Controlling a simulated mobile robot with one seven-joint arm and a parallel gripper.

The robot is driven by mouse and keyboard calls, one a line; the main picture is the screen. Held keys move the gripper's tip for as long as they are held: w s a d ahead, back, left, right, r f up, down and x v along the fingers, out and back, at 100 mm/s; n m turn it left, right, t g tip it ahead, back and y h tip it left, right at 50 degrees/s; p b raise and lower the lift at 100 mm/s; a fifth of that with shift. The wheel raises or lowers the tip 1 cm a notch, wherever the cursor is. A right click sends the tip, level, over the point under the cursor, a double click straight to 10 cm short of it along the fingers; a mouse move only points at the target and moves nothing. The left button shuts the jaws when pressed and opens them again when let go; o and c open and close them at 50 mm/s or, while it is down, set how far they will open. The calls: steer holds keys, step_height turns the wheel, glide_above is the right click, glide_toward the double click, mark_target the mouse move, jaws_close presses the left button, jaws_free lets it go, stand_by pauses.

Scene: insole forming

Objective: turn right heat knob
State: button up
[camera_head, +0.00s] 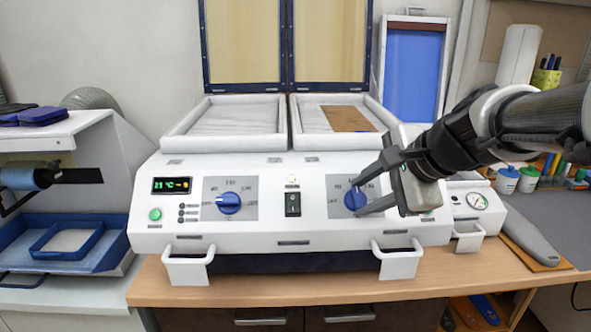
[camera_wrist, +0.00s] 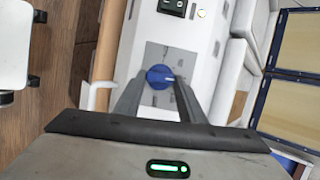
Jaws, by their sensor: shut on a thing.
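The right heat knob (camera_head: 355,199) is a round blue dial on a grey scale plate (camera_head: 337,187) on the white machine's front panel. My gripper (camera_head: 357,198) comes in from the right, with one finger above and one below the knob. In the wrist view the knob (camera_wrist: 159,77) sits between the tips of the two dark fingers, and the gripper (camera_wrist: 160,82) is shut on it. The white pointer mark on the knob shows in the wrist view. The right part of the scale is partly hidden by the gripper in the head view.
The left heat knob (camera_head: 228,202), a black switch (camera_head: 293,204) and a temperature display (camera_head: 171,185) share the panel. White handles (camera_head: 398,259) stick out below. A brown sheet (camera_head: 348,118) lies in the right tray. A gauge (camera_head: 477,201) stands at right.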

steer(key=shift+m, duration=0.4)
steer(key=o, duration=1)
steer(key=shift+o, duration=0.2)
steer(key=shift+r, duration=0.1)
